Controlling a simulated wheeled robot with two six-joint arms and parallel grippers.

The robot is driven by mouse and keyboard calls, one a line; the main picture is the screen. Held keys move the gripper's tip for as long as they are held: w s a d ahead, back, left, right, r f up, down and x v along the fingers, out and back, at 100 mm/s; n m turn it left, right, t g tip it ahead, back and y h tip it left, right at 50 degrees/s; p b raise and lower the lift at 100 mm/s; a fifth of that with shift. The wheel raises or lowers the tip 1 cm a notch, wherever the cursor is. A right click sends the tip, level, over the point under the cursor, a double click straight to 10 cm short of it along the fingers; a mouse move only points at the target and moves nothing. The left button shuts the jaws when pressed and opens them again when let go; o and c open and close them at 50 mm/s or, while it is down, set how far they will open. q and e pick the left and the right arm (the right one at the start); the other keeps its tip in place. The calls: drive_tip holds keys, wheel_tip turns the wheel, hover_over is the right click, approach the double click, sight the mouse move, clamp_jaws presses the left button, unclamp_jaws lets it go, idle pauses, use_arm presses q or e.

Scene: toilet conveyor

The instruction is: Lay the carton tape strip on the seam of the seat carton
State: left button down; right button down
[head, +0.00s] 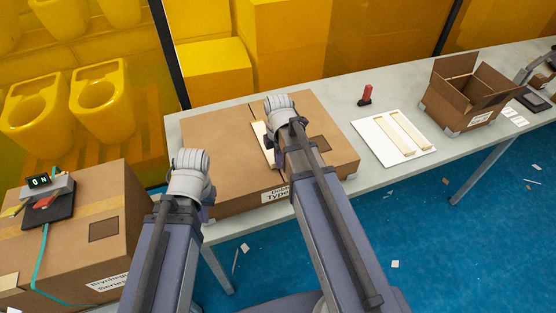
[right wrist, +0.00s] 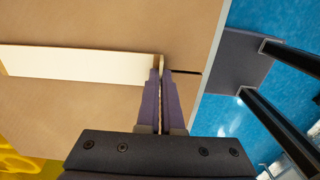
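The seat carton (head: 215,140) is a closed brown box on the grey table, with a dark seam across its top. The cream tape strip (head: 262,150) lies along that seam, partly hidden by my right arm. In the right wrist view the strip (right wrist: 80,64) runs left from my right gripper (right wrist: 162,70). The purple fingers are closed on the strip's end, and the dark seam continues beyond them in line with it. I cannot tell whether the whole strip touches the carton. My left gripper (head: 208,212) is by the carton's front left corner; its fingers are mostly hidden.
A white sheet (head: 372,135) with two cream strips (head: 408,132) lies right of the carton. A red-handled tool (head: 366,94) lies behind it. An open carton (head: 458,103) stands further right. Another carton (head: 75,245) with a device (head: 45,205) on top is at the left.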

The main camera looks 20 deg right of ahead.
drive_tip(key=c, duration=1)
unclamp_jaws()
wheel_tip(320, 180, up, 8)
drive_tip(key=p, duration=0.8)
drive_tip(key=shift+f, duration=0.1)
